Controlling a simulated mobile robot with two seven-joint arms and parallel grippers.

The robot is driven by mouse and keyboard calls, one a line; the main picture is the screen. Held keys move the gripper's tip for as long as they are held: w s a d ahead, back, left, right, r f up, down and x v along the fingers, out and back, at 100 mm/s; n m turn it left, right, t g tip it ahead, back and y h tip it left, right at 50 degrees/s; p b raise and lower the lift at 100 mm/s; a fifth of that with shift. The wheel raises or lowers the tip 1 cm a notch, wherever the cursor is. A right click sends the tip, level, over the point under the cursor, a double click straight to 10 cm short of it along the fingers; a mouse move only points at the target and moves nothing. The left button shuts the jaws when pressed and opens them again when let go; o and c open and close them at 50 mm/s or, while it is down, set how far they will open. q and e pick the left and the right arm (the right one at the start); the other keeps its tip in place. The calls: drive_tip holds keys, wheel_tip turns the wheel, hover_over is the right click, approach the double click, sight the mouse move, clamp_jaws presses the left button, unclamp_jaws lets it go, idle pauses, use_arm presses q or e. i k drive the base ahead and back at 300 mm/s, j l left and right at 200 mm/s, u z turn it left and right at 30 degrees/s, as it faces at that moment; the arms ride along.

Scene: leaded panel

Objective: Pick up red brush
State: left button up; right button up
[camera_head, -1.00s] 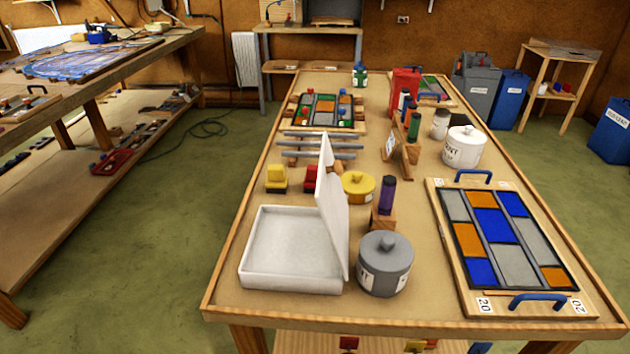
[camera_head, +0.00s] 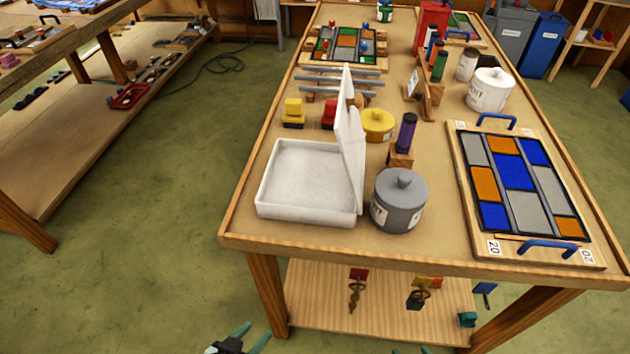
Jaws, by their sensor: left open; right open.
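A small red block-like item, which looks like the red brush (camera_head: 329,114), stands on the workbench beside a similar yellow one. The upright lid of a white box partly hides its right side. My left gripper (camera_head: 256,336) shows at the bottom edge, open and empty, in front of and below the bench's near edge. Only the fingertips of my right gripper (camera_head: 411,351) show at the bottom edge; it is open. Both grippers are well apart from the red brush.
The open white box (camera_head: 305,215) and a grey lidded pot (camera_head: 399,205) stand at the near side. A yellow brush-like item (camera_head: 293,112), a yellow pot (camera_head: 377,124) and grey bars (camera_head: 340,85) surround the brush. A glass panel (camera_head: 463,215) lies right. A lower shelf (camera_head: 385,310) holds several tools.

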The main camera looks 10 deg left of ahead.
sight(328, 121)
drive_tip(key=u, duration=2.15)
drive_tip(key=i+j+u, duration=0.1)
drive_tip(key=u, duration=0.3)
drive_tip(key=i+u, duration=0.1)
drive_tip(key=u, duration=0.25)
drive_tip(key=i+j+u, duration=0.1)
drive_tip(key=u, duration=0.3)
drive_tip(key=i+z, duration=0.45)
drive_tip(key=i, duration=0.15)
drive_tip(key=i+j+z, duration=0.15)
drive_tip(key=i+z, duration=0.3)
drive_tip(key=i, duration=0.15)
drive_tip(key=i+l+z, duration=0.1)
drive_tip(key=i+z, duration=0.45)
drive_tip(key=z, duration=0.25)
drive_tip(key=i+z, duration=0.4)
drive_tip(key=i+l+z, duration=0.1)
drive_tip(key=i+z, duration=0.9)
drive_tip(key=i+j+z, duration=0.1)
drive_tip(key=i+z, duration=0.2)
drive_tip(key=i, duration=1.05)
